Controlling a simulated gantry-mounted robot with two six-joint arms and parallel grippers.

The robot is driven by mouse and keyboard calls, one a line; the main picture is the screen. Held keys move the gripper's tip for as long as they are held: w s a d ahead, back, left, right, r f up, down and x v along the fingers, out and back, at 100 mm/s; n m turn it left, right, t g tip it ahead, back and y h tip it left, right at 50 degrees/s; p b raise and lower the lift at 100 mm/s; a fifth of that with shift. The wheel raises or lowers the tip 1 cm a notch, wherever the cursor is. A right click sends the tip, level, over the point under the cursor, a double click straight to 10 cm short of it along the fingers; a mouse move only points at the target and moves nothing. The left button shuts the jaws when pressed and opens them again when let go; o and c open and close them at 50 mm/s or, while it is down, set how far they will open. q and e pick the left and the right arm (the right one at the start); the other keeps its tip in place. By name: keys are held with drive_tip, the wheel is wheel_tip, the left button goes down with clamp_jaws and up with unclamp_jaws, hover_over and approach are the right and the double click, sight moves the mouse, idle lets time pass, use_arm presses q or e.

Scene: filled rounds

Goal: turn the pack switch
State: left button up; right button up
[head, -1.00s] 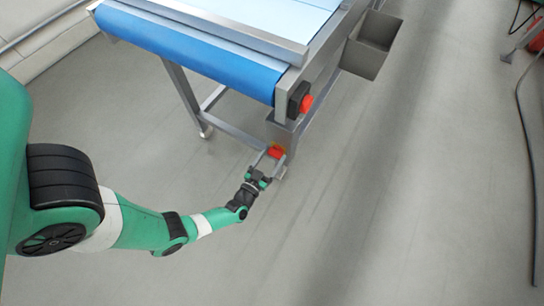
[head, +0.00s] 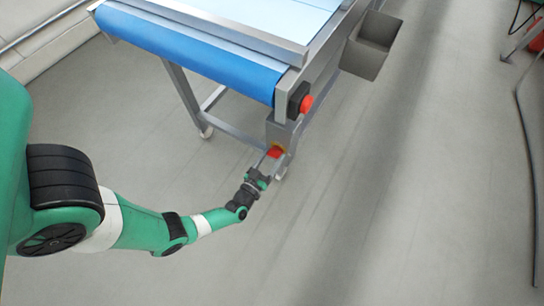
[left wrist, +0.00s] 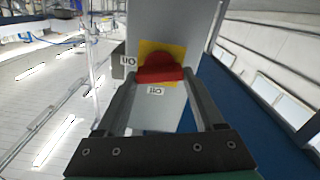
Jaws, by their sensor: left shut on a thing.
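The pack switch is a red knob (left wrist: 160,68) on a yellow plate (left wrist: 152,47), fixed to a grey box (left wrist: 198,17). In the left wrist view the knob's bar lies nearly level, with an "On" label (left wrist: 129,61) at its left and an "Off" label (left wrist: 155,90) below it. The red knob (head: 275,152) also shows in the head view, low on the conveyor's near corner leg. My left gripper (head: 269,161) is shut on the knob, one finger at each end of its bar; the fingers also show in the left wrist view (left wrist: 161,82). My right gripper is out of view.
The conveyor (head: 195,48) with its blue belt end stands above and behind the switch. A red push button (head: 307,104) sits on its side just above. A grey bin (head: 369,45) hangs further along.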

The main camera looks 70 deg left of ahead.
use_arm(q)
drive_tip(key=shift+n, duration=1.5)
drive_tip(key=o, duration=1.4)
drive_tip(key=shift+s, duration=0.1)
drive_tip(key=shift+s+d, duration=0.3)
drive_tip(key=shift+p+v, duration=1.6)
drive_tip(key=shift+v, duration=3.75)
